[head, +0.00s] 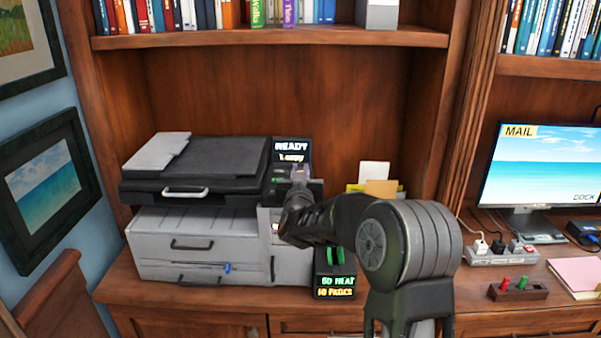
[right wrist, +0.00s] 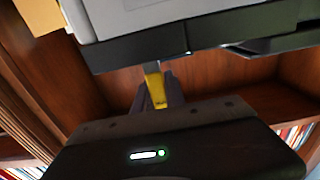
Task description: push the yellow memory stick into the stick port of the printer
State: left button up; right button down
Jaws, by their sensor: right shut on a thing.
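The yellow memory stick (right wrist: 155,84) is between the fingers of my right gripper (right wrist: 158,92) in the right wrist view, its grey metal end toward the printer (right wrist: 210,22). That end is at the edge of the printer's dark band; I cannot tell whether it touches or has entered. In the head view the printer (head: 190,235) stands on the wood desk, and my right gripper (head: 293,208) is in front of its right-hand panel. The stick is hidden there behind my gripper and arm. The stick port cannot be made out. My left gripper is not in view.
A READY display (head: 291,150) and a heat/pages display (head: 335,287) are at the printer's right. A wood holder (head: 540,292) with a red and a green stick, a power strip (head: 500,255) and a monitor (head: 541,165) are farther right. The shelf above (head: 270,40) limits height.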

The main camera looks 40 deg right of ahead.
jog(key=shift+f+b, duration=0.75)
jog(key=shift+f, duration=0.2)
jog(key=c, duration=1.3)
grip_release()
jog(key=b+v, duration=0.1)
jog(key=v, duration=0.6)
jog(key=shift+s+a, duration=0.25)
jog(key=shift+s, duration=0.05)
